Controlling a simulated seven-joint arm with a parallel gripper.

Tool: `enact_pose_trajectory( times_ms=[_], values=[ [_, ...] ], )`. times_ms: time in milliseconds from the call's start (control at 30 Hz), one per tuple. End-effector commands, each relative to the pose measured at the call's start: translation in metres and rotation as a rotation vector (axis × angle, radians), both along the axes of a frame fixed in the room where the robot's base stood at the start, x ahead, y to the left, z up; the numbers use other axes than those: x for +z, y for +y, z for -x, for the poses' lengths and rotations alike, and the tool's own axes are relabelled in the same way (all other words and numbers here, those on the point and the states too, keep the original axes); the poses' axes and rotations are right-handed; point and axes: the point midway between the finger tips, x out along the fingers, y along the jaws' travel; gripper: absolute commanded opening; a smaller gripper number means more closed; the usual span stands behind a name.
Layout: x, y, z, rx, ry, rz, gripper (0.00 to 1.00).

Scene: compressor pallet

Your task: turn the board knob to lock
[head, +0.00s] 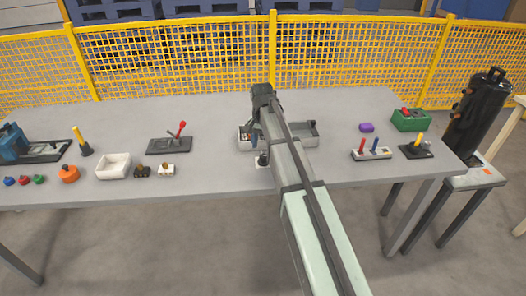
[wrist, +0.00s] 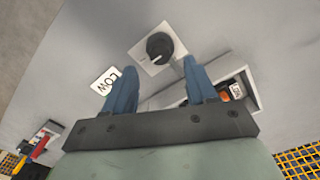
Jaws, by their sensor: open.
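In the wrist view a round black knob (wrist: 160,46) with a pale pointer mark sits on a light square plate (wrist: 155,50) on the grey table. My gripper (wrist: 157,82) has two blue fingers spread apart, with nothing between them. The knob lies beyond the fingertips, nearer the right finger, and looks apart from both. In the head view my arm reaches over the table and hides most of my gripper. A small part of the knob's plate (head: 262,160) shows beside the arm.
A grey open tray (head: 303,134) stands close behind the knob. A red-handled lever (head: 180,131) stands to the left, and a switch board (head: 372,154) to the right. A yellow mesh fence (head: 190,57) runs behind the table.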

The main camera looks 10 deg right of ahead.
Motion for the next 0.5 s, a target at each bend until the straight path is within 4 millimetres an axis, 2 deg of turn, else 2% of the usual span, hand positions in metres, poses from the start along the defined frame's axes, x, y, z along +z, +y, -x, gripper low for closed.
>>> enact_pose_trajectory(
  times_ms=[233, 500],
  values=[
    [0.045, 0.001, -0.001, 0.0, -0.001, 0.0, 0.57],
    [0.079, 0.001, -0.001, 0.0, -0.001, 0.0, 0.57]
  ],
)
